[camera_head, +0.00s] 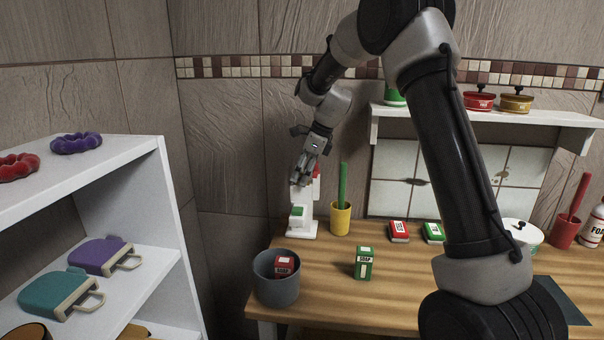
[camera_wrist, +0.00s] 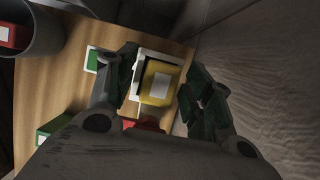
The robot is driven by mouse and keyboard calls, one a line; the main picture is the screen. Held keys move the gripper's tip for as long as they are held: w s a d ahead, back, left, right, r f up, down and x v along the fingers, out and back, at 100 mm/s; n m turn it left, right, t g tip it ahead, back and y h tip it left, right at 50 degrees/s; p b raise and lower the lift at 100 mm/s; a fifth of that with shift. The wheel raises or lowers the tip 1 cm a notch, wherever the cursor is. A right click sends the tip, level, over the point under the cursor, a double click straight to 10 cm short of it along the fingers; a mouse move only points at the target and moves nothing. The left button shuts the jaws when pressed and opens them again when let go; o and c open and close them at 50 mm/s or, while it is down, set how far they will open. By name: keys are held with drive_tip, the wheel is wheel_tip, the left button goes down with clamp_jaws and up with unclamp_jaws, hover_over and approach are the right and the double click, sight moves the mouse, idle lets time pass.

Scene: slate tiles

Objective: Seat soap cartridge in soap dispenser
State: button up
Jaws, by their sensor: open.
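The white soap dispenser (camera_head: 303,222) stands upright at the table's back left, with a green patch on its front and a red part near its top. In the wrist view its white top (camera_wrist: 144,57) shows around a yellow cartridge (camera_wrist: 157,86) with a pale label. The cartridge lies within the white opening; I cannot tell how deep it sits. My gripper (camera_head: 303,181) is just above the dispenser. In the wrist view my gripper (camera_wrist: 163,82) is open, one finger on each side of the cartridge, with a visible gap on the right.
A grey bin (camera_head: 276,290) holds a red soap box (camera_head: 284,265). A green soap box (camera_head: 364,263) stands mid-table. Red (camera_head: 399,231) and green (camera_head: 433,232) boxes lie behind. A yellow cup (camera_head: 340,220) with a green handle stands close right of the dispenser. The tiled wall is close behind.

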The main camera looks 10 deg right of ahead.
drive_tip(key=v, duration=1.2)
drive_tip(key=shift+a, duration=0.1)
drive_tip(key=s+d+r+n+h, duration=0.15)
drive_tip(key=s+n, duration=0.25)
drive_tip(key=s, duration=0.4)
drive_tip(key=s+d+r+n+t, duration=0.1)
drive_tip(key=s+d+r+n, duration=0.2)
drive_tip(key=s, duration=0.4)
drive_tip(key=s+d+r+n+h, duration=0.1)
drive_tip(key=s+d+n, duration=0.1)
drive_tip(key=s+n, duration=0.45)
drive_tip(key=s+d+f+n, duration=0.1)
drive_tip(key=s+f+n, duration=0.1)
drive_tip(key=s, duration=0.4)
drive_tip(key=s+d+f+n+t+h, duration=0.1)
drive_tip(key=s+d+f+n, duration=0.1)
drive_tip(key=s+n, duration=0.2)
drive_tip(key=s+d+f+n, duration=0.1)
drive_tip(key=s+f+n, duration=0.1)
drive_tip(key=s, duration=0.5)
drive_tip(key=shift+s+d+n+t+h, duration=0.15)
drive_tip(key=shift+s+n+t+h, duration=0.2)
drive_tip(key=shift+n, duration=0.2)
drive_tip(key=shift+c, duration=0.2)
